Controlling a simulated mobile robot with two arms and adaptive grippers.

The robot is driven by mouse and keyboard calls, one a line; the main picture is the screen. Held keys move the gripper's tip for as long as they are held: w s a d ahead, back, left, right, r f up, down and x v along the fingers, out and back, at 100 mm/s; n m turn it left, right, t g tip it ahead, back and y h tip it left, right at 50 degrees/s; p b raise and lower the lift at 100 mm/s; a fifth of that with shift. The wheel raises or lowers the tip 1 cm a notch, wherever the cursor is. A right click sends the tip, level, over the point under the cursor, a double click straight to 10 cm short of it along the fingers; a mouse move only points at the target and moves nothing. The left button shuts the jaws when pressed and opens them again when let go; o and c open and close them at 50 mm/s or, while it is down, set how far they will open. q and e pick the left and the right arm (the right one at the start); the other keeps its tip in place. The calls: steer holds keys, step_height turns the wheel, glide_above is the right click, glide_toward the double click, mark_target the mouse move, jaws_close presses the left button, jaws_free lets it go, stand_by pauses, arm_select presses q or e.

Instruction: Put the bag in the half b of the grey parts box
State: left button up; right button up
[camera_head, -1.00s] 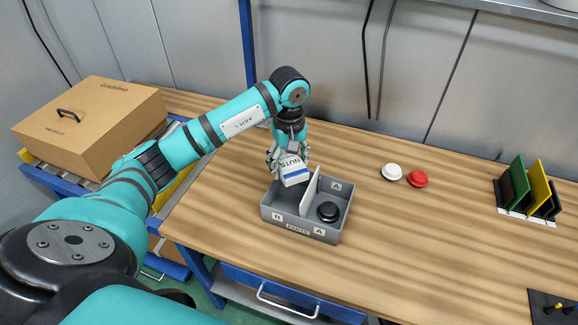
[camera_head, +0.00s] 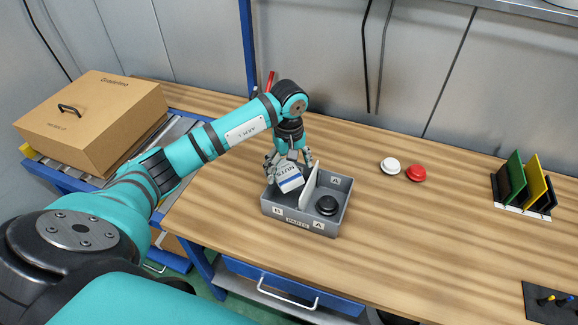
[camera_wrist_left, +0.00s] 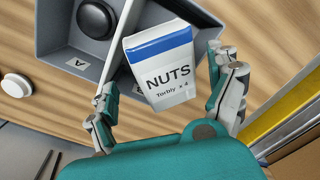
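The bag (camera_head: 290,180), a white packet with a blue band marked NUTS, is tilted at the half b side of the grey parts box (camera_head: 298,227). Its lower end is at or inside that half; I cannot tell if it touches the floor. My left gripper (camera_head: 289,161) is above it with fingers spread. In the left wrist view the bag (camera_wrist_left: 160,75) lies between the fingers (camera_wrist_left: 165,100), with gaps on both sides. The white divider (camera_head: 309,187) stands beside the bag. My right gripper is not in view.
A black round part (camera_head: 327,205) sits in half A. White (camera_head: 390,166) and red (camera_head: 415,173) round parts lie right of the box. A rack with coloured plates (camera_head: 523,185) stands farther right. A cardboard box (camera_head: 95,120) is at left. The table between is clear.

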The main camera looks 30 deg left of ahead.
mark_target(289, 170)
arm_select(q)
steer(key=shift+r, duration=0.15)
steer(key=shift+r, duration=0.2)
step_height(289, 170, up, 12)
steer(key=b, duration=0.3)
steer(key=shift+f, duration=0.15)
